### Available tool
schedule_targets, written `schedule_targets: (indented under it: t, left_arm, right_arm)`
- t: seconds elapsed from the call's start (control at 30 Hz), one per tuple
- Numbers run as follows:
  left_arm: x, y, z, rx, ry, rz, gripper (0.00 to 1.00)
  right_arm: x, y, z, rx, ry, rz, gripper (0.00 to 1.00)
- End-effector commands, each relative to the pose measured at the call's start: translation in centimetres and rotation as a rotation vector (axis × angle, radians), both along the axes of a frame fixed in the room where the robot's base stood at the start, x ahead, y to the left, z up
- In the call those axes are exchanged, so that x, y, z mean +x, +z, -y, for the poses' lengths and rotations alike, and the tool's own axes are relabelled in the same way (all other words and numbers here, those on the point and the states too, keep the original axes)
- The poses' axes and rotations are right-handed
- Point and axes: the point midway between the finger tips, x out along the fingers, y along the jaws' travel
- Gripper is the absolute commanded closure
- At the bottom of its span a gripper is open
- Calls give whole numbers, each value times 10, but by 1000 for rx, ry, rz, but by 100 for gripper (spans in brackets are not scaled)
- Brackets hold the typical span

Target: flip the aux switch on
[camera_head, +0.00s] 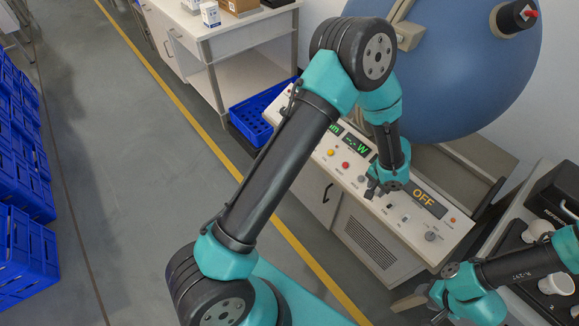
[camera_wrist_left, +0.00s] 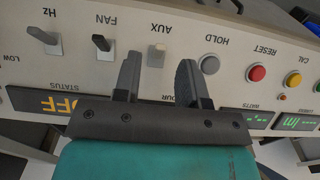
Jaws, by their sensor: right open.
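The aux switch (camera_wrist_left: 156,56) is a small pale lever below its upside-down AUX label in the left wrist view. My left gripper (camera_head: 374,192) is over the control panel (camera_head: 440,228) in the head view. In the left wrist view its two dark fingers (camera_wrist_left: 158,62) are apart, with the aux switch between their tips and nothing gripped. I cannot tell whether they touch the lever. The status display (camera_wrist_left: 62,103) reads OFF, and it also shows in the head view (camera_head: 424,198). My right gripper (camera_head: 412,303) is open at the lower right, away from the panel.
Beside the aux switch are a black fan switch (camera_wrist_left: 102,43), an Hz switch (camera_wrist_left: 54,46) and a grey hold button (camera_wrist_left: 209,64). Reset (camera_wrist_left: 257,73) and cal (camera_wrist_left: 293,80) buttons lie further right. A large blue sphere (camera_head: 450,70) stands behind the panel.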

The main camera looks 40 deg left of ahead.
Motion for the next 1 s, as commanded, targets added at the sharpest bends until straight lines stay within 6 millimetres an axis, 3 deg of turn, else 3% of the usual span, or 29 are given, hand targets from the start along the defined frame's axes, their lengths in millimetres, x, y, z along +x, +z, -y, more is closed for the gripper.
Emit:
schedule_targets:
  t: [0.9, 0.93, 1.0]
  left_arm:
    - [0, 139, 0, -1, 1, 2, 62]
    - [0, 142, 0, -1, 1, 1, 62]
    - [0, 130, -10, -22, 5, -2, 62]
  right_arm:
    - [0, 0, 0, 0, 0, 0, 57]
    - [0, 0, 0, 0, 0, 0, 57]
    - [0, 0, 0, 0, 0, 0, 57]
